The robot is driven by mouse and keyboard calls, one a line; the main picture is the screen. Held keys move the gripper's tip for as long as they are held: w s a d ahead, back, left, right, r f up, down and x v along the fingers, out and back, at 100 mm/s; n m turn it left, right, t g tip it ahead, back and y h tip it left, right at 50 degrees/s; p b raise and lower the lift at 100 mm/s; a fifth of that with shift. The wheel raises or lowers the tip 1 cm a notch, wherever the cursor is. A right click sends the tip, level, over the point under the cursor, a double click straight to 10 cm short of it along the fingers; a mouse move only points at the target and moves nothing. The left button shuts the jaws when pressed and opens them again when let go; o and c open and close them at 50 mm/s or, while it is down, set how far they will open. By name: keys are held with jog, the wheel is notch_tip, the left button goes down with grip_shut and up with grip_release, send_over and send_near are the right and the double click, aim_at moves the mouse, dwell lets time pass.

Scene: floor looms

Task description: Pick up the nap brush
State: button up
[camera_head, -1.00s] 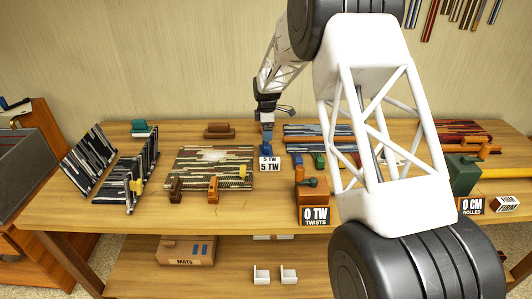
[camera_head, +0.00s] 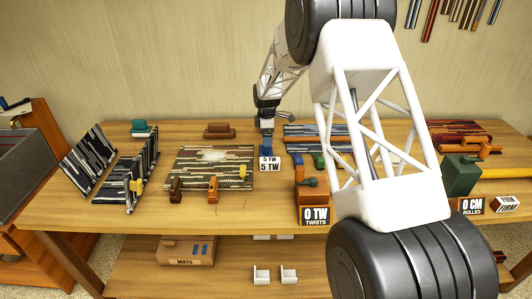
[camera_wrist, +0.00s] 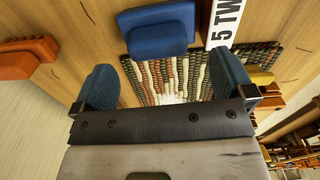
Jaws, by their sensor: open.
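Several block-shaped tools are on the bench, and I cannot tell for certain which is the nap brush. A brown block with a raised grip (camera_head: 218,130) lies behind the striped mat (camera_head: 185,158) and looks most like a brush. An orange-brown block also shows at the left of the wrist view (camera_wrist: 30,57). My gripper (camera_head: 270,113) hangs over the back middle of the bench, right of the brown block. In the wrist view its fingers (camera_wrist: 165,80) are spread with nothing between them. The mat, with a pale fuzzy patch, lies beyond them.
A blue block (camera_wrist: 155,32) stands by the "5 TW" sign (camera_head: 269,164). A teal block (camera_head: 143,129) sits at back left beside black striped racks (camera_head: 87,160). Two brown tools (camera_head: 213,190) are at the mat's front edge.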

aim_at(266, 150)
jog(key=shift+f, duration=0.15)
jog(key=shift+w+f, duration=0.15)
jog(key=shift+f, duration=2.35)
jog(key=shift+c, duration=0.5)
jog(key=c, duration=0.9)
